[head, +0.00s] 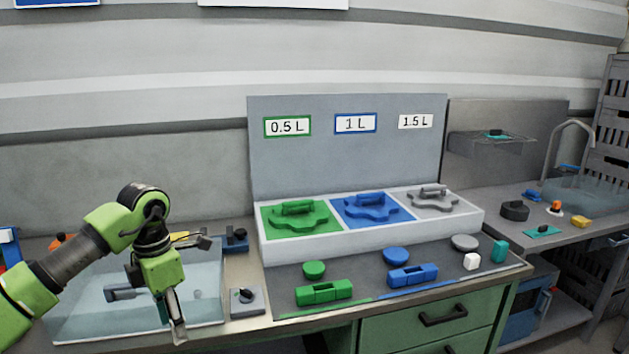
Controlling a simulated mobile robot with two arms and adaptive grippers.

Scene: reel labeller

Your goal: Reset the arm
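My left arm comes in from the left edge in green and dark grey. My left gripper (177,329) points down at the front right part of a clear, pale-blue tray or basin (75,327), close to the bench's front edge. Its fingers show nearly edge-on, so I cannot tell whether they are open or shut. I see nothing hanging from them. My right gripper is not in view.
A small grey box with a black knob (245,297) sits right of my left gripper. A white stand (340,245) holds green, blue and grey shapes. Several coloured parts lie before it, including a green block (323,291) and blue block (412,275). A sink (590,195) is far right.

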